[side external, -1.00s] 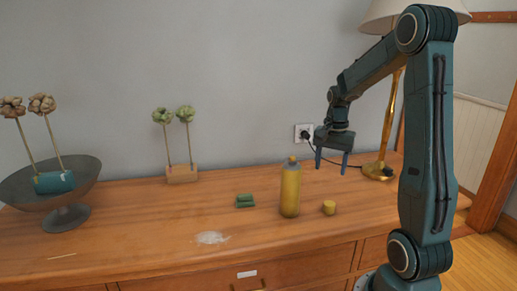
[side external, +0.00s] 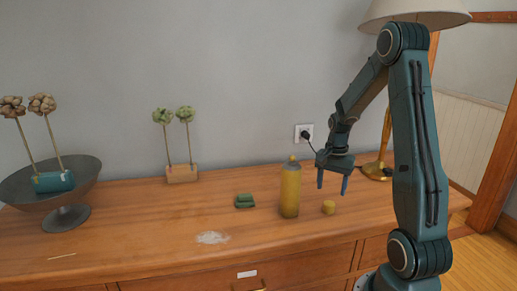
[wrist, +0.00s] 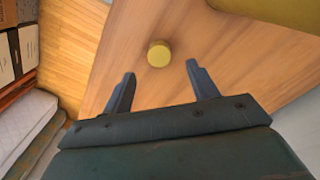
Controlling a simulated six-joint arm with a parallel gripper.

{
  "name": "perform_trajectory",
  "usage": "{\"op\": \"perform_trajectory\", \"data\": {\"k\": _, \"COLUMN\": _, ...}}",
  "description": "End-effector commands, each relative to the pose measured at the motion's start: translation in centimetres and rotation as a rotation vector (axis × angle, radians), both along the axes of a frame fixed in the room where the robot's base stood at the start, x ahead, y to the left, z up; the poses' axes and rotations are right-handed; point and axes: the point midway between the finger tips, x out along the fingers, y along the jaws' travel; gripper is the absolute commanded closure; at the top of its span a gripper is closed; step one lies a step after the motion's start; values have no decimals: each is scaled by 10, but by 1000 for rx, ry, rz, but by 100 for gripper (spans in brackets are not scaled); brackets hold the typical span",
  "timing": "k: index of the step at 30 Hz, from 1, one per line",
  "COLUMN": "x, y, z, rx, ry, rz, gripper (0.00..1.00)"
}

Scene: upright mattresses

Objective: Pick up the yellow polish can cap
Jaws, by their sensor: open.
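The yellow polish can cap (side external: 328,207) stands on the wooden dresser top, just right of the tall yellow can (side external: 290,190). In the wrist view the cap (wrist: 159,54) lies beyond the fingertips, roughly centred between them. My gripper (side external: 332,190) points down above the dresser, slightly above and behind the cap, with its fingers apart and nothing between them. In the wrist view my gripper (wrist: 160,68) also shows both blue fingers spread. Part of the can (wrist: 270,12) fills the top right corner there.
A green block (side external: 245,201) lies left of the can, with a white smear (side external: 212,238) nearer the front. A brass lamp (side external: 377,170) stands behind my arm. A bowl (side external: 66,190) and a wooden flower stand (side external: 182,173) are farther left. The dresser's front edge is close to the cap.

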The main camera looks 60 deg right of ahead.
Motion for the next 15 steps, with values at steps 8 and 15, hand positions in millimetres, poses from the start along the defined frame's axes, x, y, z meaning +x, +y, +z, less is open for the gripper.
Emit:
{"op": "perform_trajectory", "data": {"k": 8, "x": 0, "y": 0, "z": -18, "rx": 0, "ry": 0, "rz": 0, "gripper": 41}}
{"op": "perform_trajectory", "data": {"k": 15, "x": 0, "y": 0, "z": -21, "rx": 1, "ry": 0, "rz": 0, "gripper": 41}}
